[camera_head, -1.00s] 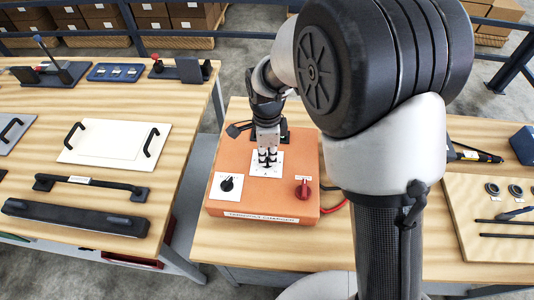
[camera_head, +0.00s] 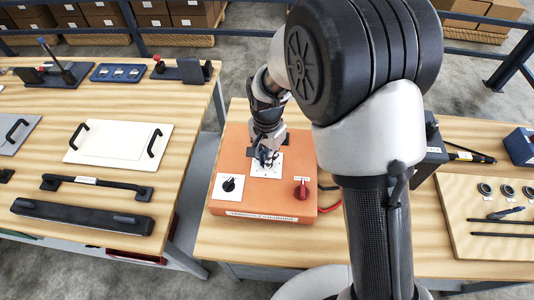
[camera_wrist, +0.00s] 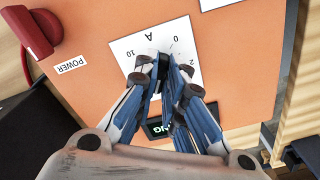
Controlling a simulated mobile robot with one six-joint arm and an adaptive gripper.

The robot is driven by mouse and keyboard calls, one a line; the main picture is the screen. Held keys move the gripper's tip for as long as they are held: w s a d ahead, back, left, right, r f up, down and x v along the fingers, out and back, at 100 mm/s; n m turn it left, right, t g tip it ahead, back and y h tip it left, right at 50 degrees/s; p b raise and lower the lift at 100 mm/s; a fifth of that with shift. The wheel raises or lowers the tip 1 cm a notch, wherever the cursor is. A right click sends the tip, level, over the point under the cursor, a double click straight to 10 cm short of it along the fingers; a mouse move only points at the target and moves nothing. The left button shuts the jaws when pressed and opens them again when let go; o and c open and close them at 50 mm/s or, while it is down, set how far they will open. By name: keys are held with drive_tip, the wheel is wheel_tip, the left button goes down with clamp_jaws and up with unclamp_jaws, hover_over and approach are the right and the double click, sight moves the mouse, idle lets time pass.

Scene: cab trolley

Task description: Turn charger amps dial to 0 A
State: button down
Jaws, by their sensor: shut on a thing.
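The orange charger (camera_head: 236,162) lies on the right-hand table. Its amps plate (camera_head: 273,172) is white; the wrist view shows this plate (camera_wrist: 125,44) with an A and the marks 0, 2 and 10. My gripper (camera_head: 264,160) is over the plate, pointing down. In the wrist view its fingers (camera_wrist: 167,66) are closed together at the plate's middle, around the amps dial. The dial itself is hidden by the fingers, so its pointer setting cannot be read.
A red power switch (camera_head: 301,190) sits right of the plate and shows in the wrist view (camera_wrist: 32,32). A black knob (camera_head: 228,184) on another white plate is at left. A panel with handles (camera_head: 115,142) lies on the left table, across a gap.

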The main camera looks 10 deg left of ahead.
drive_tip(key=n+p, duration=0.1)
drive_tip(key=n, duration=0.3)
drive_tip(key=shift+n, duration=0.3)
drive_tip(key=n, duration=0.3)
drive_tip(key=shift+n+p, duration=0.3)
drive_tip(key=shift+p, duration=0.1)
drive_tip(key=n, duration=0.4)
drive_tip(key=shift+n+p, duration=0.3)
drive_tip(key=shift+p, duration=0.05)
drive_tip(key=n, duration=0.3)
drive_tip(key=shift+n, duration=0.3)
drive_tip(key=n, duration=0.4)
drive_tip(key=shift+n+p, duration=0.3)
drive_tip(key=shift+p, duration=0.1)
drive_tip(key=n, duration=0.3)
drive_tip(key=shift+n, duration=0.3)
drive_tip(key=n, duration=0.4)
drive_tip(key=shift+p, duration=0.3)
drive_tip(key=shift+n, duration=2.2)
